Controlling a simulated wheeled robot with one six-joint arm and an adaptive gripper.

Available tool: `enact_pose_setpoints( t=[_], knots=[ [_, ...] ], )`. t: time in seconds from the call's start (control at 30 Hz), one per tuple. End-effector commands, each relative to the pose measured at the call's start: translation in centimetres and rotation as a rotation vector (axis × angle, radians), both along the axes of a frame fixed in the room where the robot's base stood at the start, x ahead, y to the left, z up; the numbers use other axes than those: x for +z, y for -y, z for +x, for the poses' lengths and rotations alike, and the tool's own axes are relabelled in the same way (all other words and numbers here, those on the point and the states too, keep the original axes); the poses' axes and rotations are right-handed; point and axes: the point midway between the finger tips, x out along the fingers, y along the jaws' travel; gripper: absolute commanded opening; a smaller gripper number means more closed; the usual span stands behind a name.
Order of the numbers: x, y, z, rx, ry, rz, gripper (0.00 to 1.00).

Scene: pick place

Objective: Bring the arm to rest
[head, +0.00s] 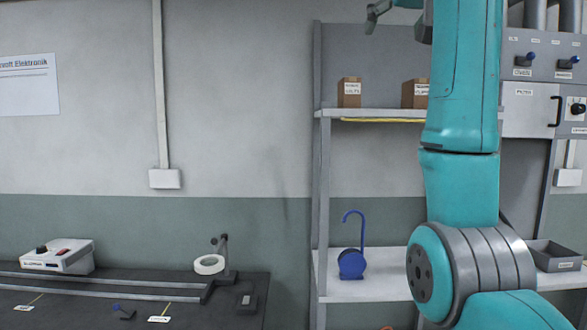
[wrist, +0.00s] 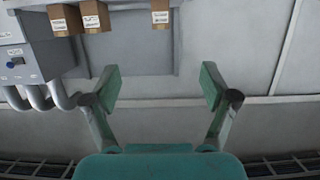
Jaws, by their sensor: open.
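My teal arm (head: 460,110) rises upright on the right side of the head view, in front of the shelf rack. My gripper (wrist: 161,86) shows in the wrist view with its two fingers wide apart and nothing between them.
The shelf rack (head: 318,180) holds brown boxes (head: 349,93) above and a blue hooked object (head: 352,264) below. A grey cabinet (head: 530,97) stands right. The dark bench (head: 60,310) at left carries a white device (head: 58,257) and a tape roll (head: 209,264).

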Motion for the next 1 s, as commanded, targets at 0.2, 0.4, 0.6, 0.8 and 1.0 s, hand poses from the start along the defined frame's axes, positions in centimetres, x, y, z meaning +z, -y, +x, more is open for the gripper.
enact_pose_setpoints(
  t=[0.2, 0.4, 0.6, 0.8, 1.0],
  knots=[
    [-2.3, 0.0, 1.7, 0.0, -0.003, 0.0, 0.85],
    [-5.3, 0.0, 3.7, 0.0, -0.004, 0.0, 0.85],
    [-9.9, 0.0, 6.4, 0.0, -0.006, 0.0, 0.85],
    [-17.7, 0.0, 9.8, 0.0, -0.008, 0.0, 0.85],
    [-27.4, 0.0, 12.5, 0.0, -0.006, 0.0, 0.85]
  ],
)
